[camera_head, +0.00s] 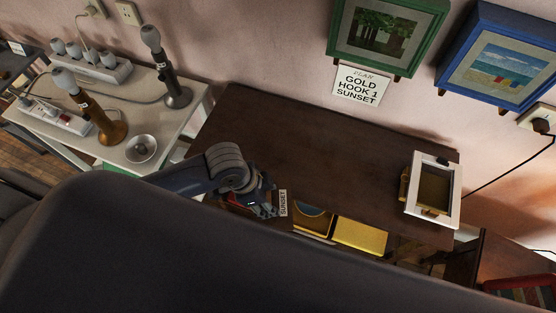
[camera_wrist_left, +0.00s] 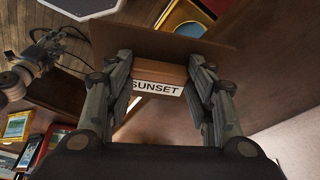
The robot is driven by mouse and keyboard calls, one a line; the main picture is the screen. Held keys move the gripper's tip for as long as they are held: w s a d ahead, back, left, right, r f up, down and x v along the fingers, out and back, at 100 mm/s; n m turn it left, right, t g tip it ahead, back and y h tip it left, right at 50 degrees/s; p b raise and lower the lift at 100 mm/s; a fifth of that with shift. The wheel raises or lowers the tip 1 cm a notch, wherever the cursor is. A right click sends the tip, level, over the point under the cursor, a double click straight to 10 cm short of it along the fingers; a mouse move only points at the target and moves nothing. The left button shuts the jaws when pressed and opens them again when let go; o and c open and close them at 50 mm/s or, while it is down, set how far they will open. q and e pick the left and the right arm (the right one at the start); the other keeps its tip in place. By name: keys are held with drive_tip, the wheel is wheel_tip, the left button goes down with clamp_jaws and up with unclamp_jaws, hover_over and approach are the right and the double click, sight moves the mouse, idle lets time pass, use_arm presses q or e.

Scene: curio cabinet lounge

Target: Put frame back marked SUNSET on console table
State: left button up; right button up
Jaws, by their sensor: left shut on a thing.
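The frame back marked SUNSET is a brown board (camera_wrist_left: 140,42) with a brown block and a white SUNSET label. In the left wrist view my left gripper (camera_wrist_left: 163,86) is shut on the block, fingers on either side. In the head view the same gripper (camera_head: 262,198) is over the front left edge of the dark console table (camera_head: 310,140), and the label (camera_head: 283,203) shows beside it. The arm hides most of the board there; I cannot tell whether it touches the table. A jointed gripper-like part (camera_wrist_left: 50,50), probably my right gripper, shows at left; its jaws are unclear.
A white frame with a gold edge (camera_head: 456,195) is at the console's right end. Yellow frames (camera_head: 360,235) show below its front edge. A PLAN card (camera_head: 361,85) hangs behind. Lamps (camera_head: 175,95) stand on the white table at left. The console's middle is clear.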

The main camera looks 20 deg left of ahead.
use_arm(q)
drive_tip(key=w, duration=0.4)
drive_tip(key=w+a+p, duration=0.1)
drive_tip(key=w, duration=0.4)
drive_tip(key=w+a+f+p, duration=0.1)
drive_tip(key=w, duration=0.3)
drive_tip(key=shift+w+a, duration=0.2)
drive_tip(key=shift+w, duration=0.2)
drive_tip(key=shift+w+f, duration=0.15)
drive_tip(key=shift+f, duration=0.15)
wheel_tip(320, 180, down, 2)
drive_tip(key=shift+f+p, duration=0.2)
drive_tip(key=shift+p, duration=0.3)
drive_tip(key=shift+f, duration=0.35)
drive_tip(key=shift+f, duration=0.1)
drive_tip(key=o, duration=1.1)
drive_tip(key=shift+c, duration=0.2)
